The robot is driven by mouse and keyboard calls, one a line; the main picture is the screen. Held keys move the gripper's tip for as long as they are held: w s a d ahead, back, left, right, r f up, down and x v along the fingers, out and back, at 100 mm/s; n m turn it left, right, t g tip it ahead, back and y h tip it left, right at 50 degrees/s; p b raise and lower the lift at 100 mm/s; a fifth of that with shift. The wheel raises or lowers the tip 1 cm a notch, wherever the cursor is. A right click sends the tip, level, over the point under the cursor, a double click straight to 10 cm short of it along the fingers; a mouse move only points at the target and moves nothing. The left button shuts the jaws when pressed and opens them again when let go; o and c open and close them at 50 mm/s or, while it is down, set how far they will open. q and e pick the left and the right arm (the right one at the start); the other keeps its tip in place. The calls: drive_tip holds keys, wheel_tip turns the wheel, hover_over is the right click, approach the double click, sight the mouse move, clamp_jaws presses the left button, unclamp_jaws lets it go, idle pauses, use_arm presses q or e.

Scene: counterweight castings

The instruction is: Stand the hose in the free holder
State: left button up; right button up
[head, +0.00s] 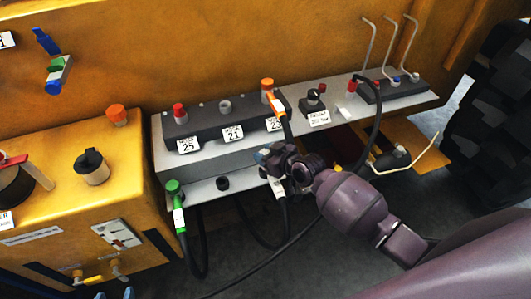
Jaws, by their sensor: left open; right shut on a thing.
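My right gripper (268,157) reaches in from the right over the front of the grey bench. It is shut on a dark hose with a white-labelled end (278,187); the jaws hide the hose's top, and its line hangs below. A hose with a green end (174,196) stands upright at the bench's front left edge. Between them a dark round holder (222,183) in the front ledge looks empty. My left gripper (114,294) shows only as two blue fingertips, apart, at the bottom edge, far from the hose.
A dark block (212,122) behind carries labels 25, 21 and 23. An orange-ended hose (277,105) hangs at 23. A yellow cabinet (65,190) stands left. Hose lines hang under the bench.

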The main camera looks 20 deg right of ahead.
sight(278, 189)
drive_tip(key=shift+f+b, duration=0.4)
drive_tip(key=shift+f, duration=0.25)
drive_tip(key=shift+f+b, duration=0.4)
drive_tip(key=shift+f, duration=0.2)
drive_tip(key=o, duration=1.2)
drive_tip(key=shift+s, duration=0.1)
drive_tip(key=p+v, duration=0.1)
drive_tip(key=v, duration=0.9)
drive_tip(key=shift+s+d+r, duration=0.2)
drive_tip(key=shift+r, duration=0.05)
